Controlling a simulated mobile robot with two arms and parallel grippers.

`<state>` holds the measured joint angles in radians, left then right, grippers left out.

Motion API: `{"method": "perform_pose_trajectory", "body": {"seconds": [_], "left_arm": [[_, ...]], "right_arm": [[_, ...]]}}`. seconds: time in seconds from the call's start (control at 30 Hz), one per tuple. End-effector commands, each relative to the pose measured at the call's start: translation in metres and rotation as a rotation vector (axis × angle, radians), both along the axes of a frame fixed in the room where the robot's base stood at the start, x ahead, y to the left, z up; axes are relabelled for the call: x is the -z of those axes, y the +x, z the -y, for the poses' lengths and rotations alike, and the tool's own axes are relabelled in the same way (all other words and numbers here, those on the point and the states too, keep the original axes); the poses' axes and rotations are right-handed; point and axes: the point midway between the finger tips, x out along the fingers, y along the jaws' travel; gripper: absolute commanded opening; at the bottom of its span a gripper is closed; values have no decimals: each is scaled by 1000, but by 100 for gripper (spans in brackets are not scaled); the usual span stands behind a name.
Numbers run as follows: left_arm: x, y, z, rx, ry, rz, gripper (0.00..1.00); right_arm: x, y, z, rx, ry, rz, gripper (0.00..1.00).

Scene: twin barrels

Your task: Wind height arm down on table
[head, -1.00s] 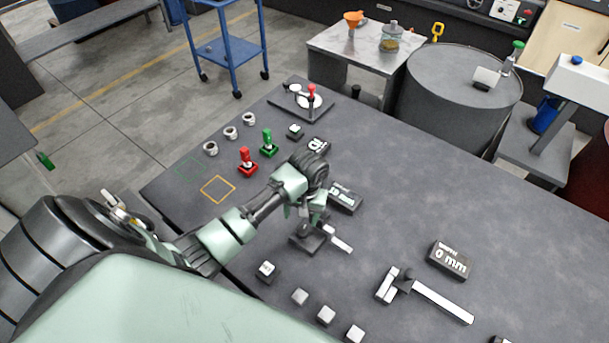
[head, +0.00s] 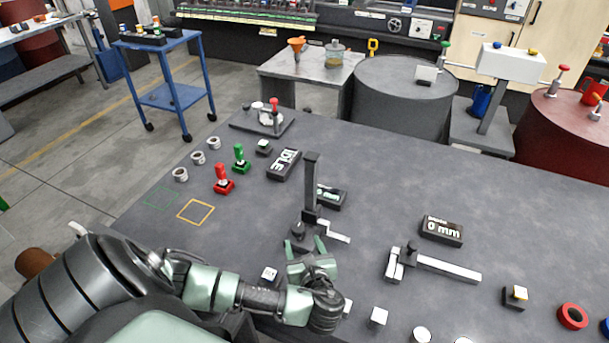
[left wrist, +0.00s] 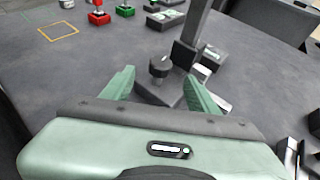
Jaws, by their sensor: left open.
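The height gauge stands on the dark table (head: 510,215), with an upright dark post (head: 311,185), a small light arm (head: 335,232) low at its right and a dark base. A round dark knob (head: 298,229) with a white mark on top sits on the base; it also shows in the left wrist view (left wrist: 160,67). My left gripper (head: 304,243) is open and empty on the near side of the knob. In the left wrist view, the knob is beyond and between its green fingers (left wrist: 163,84). Whether the fingers touch it I cannot tell. My right gripper is not in view.
A small display (head: 333,198) is partly hidden behind the post. A second gauge (head: 430,266) and a "0 mm" display (head: 442,230) lie to the right. Red (head: 223,180) and green (head: 240,159) levers stand at the left. Several pale blocks line the near edge.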

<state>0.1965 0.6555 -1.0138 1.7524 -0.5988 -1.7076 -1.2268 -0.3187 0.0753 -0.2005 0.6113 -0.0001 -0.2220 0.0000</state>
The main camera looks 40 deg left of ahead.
Motion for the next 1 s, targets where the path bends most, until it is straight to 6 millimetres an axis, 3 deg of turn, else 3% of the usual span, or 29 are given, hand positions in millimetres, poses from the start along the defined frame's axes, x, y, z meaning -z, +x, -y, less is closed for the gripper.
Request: {"method": "perform_pose_trajectory", "body": {"seconds": [0.27, 0.5, 0.67, 0.83, 0.87, 1.0], "left_arm": [[13, 23, -31, -3, 6, -1, 59], [25, 39, -51, -1, 1, -1, 59], [28, 42, -55, -2, -1, -2, 59], [28, 42, -55, -2, -1, -2, 59], [28, 42, -55, -2, -1, -2, 57], [28, 42, -55, -2, -1, -2, 18]], "right_arm": [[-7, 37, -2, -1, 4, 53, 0], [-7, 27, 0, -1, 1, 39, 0], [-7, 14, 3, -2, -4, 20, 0], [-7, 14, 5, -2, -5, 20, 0], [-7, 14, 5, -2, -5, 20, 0], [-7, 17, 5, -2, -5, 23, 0]]}}
